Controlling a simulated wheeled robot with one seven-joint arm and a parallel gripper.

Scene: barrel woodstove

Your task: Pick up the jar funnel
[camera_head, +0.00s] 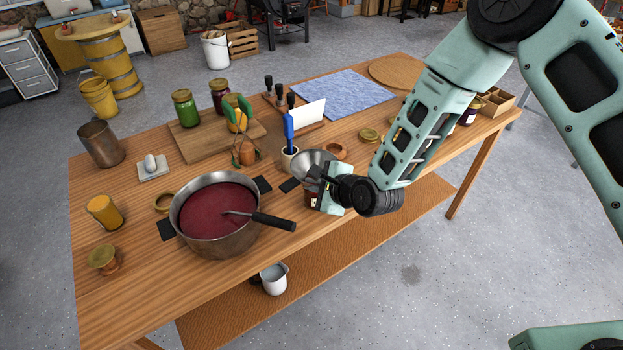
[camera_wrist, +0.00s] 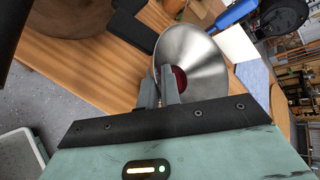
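The jar funnel (camera_head: 312,162) is a wide silver metal cone. It sits over a jar with dark red contents (camera_head: 312,198) near the table's front edge, beside the pot. In the wrist view the funnel (camera_wrist: 205,62) opens toward the camera, and red shows through its hole. My gripper (camera_head: 325,180) is at the funnel's front side. In the wrist view its two fingers (camera_wrist: 159,82) are close together, one inside and one outside the funnel wall, and look closed on it. My gripper hides much of the jar; whether the funnel still touches it is unclear.
A pot of red jam (camera_head: 215,215) with a ladle stands left of the funnel. A crock with a blue spatula (camera_head: 289,145) is close behind it. Jar lids (camera_head: 368,135) lie to the right. The wooden table (camera_head: 130,270) has free room at its front left.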

